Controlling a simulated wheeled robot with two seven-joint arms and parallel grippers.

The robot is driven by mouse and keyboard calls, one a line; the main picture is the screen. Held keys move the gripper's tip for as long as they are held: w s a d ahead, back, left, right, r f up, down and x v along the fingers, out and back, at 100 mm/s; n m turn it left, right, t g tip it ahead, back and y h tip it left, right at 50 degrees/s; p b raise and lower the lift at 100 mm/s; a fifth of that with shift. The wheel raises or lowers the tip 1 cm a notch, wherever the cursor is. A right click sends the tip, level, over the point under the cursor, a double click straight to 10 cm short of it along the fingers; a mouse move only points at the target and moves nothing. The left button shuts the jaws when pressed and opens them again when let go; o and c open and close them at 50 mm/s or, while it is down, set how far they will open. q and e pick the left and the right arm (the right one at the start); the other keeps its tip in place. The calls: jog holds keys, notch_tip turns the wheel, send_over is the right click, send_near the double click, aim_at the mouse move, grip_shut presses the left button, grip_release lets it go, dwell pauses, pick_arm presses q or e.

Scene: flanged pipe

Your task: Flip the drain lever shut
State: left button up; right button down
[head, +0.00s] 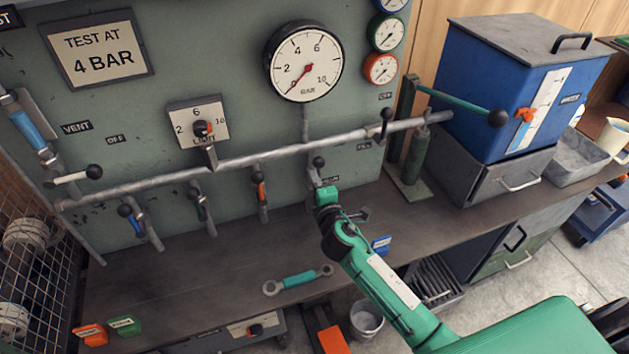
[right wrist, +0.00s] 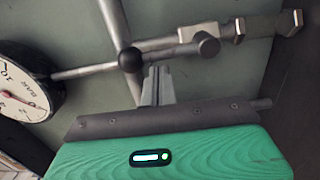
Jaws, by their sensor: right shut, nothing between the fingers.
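A lever with a black ball knob (head: 319,162) hangs on the pipe's branch at the middle right of the panel. A small label beside it is partly covered and I cannot read it, so I cannot be sure this is the drain lever. My right gripper (head: 321,187) is just below this knob, in front of the panel. In the right wrist view the gripper (right wrist: 158,72) is shut and empty, with its tips close beside a black ball knob (right wrist: 131,60); whether they touch I cannot tell. My left gripper is out of view.
A long grey pipe (head: 240,160) crosses the panel, with blue, green and orange levers below it. Another black-knobbed lever (head: 387,114) is at its right. A green-handled wrench (head: 298,280) lies on the bench. A blue tank (head: 500,85) stands at the right.

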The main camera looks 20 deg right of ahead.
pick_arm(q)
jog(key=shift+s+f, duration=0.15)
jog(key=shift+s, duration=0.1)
pick_arm(e)
jog(key=shift+d+r+m, duration=0.1)
jog(key=shift+d+m, duration=0.1)
jog(key=shift+m, duration=0.3)
